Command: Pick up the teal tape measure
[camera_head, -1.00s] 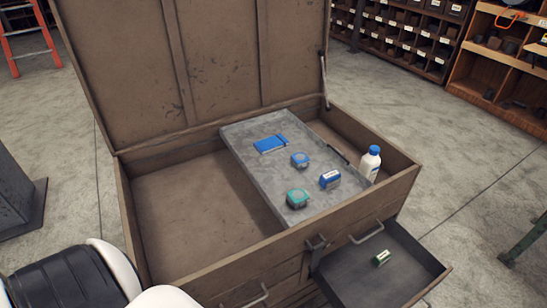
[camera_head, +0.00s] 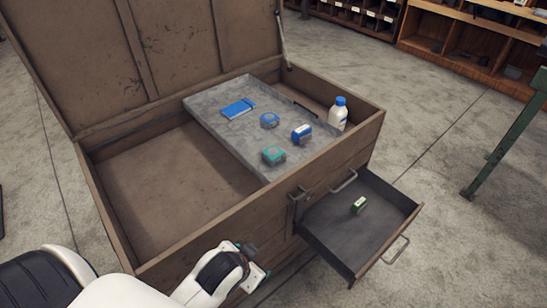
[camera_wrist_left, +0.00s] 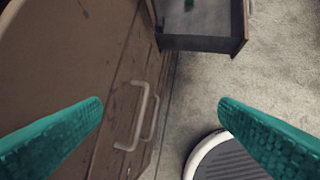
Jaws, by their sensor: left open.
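The teal tape measure (camera_head: 273,155) sits on the grey tray (camera_head: 212,116) inside the open brown chest, near the tray's front edge. My left gripper (camera_wrist_left: 162,103) is open and empty, its two teal fingers wide apart in the left wrist view. In the head view my left arm reaches in from the bottom left, with its wrist low outside the chest's front wall, left of and below the tape measure. The tape measure is not in the left wrist view. My right gripper is not in view.
A blue tape measure (camera_head: 269,120), a blue-and-white item (camera_head: 301,133) and a blue flat case (camera_head: 238,107) share the tray. A white bottle (camera_head: 338,112) stands right of it. The chest's left compartment is empty.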

